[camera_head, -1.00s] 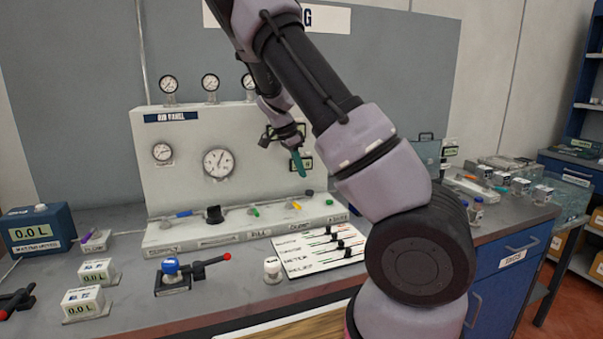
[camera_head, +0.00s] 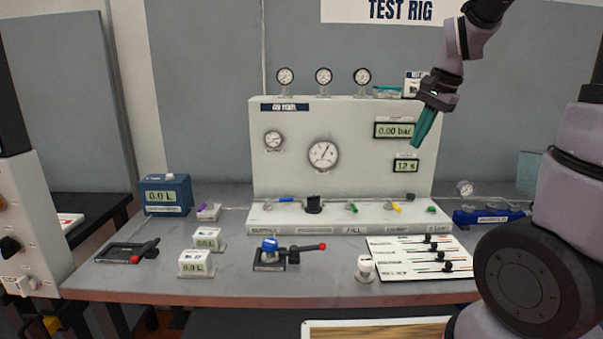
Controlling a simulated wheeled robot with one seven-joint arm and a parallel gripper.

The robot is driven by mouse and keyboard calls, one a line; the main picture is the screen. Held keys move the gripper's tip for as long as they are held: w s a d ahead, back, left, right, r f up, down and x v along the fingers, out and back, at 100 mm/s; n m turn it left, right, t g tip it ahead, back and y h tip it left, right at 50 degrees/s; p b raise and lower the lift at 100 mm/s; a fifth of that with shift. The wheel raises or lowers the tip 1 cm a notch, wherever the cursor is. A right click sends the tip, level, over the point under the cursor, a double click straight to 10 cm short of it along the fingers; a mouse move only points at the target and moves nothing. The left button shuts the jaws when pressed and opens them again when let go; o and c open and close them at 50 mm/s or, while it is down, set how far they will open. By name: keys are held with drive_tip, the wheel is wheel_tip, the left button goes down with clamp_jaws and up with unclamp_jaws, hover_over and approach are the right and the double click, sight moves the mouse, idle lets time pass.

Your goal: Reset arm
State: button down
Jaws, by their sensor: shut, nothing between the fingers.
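My gripper (camera_head: 424,127) hangs at the upper right, in front of the right part of the air panel (camera_head: 290,175). Its green fingers are together, point down and a little left, and nothing shows between them. It is apart from the panel's knobs and the bench top. My arm comes down from the top right corner, and its large dark joint fills the lower right of the view.
The bench (camera_head: 330,262) carries a blue meter box (camera_head: 165,195), small white meter boxes (camera_head: 197,263), a blue valve with a red-tipped lever (camera_head: 272,252), a white knob (camera_head: 365,268) and a slider board (camera_head: 400,268). Gauges (camera_head: 323,76) stand on the panel. A white cabinet (camera_head: 30,225) stands at left.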

drive_tip(key=s+a+r+n+t, duration=0.1)
drive_tip(key=s+r+n+t, duration=0.1)
drive_tip(key=s, duration=0.6)
drive_tip(key=s+a+r+n+t, duration=0.2)
drive_tip(key=s+r+n, duration=0.2)
drive_tip(key=s+r, duration=0.2)
drive_tip(key=shift+s+n, duration=0.4)
drive_tip(key=shift+s, duration=0.45)
drive_tip(key=shift+a, duration=0.1)
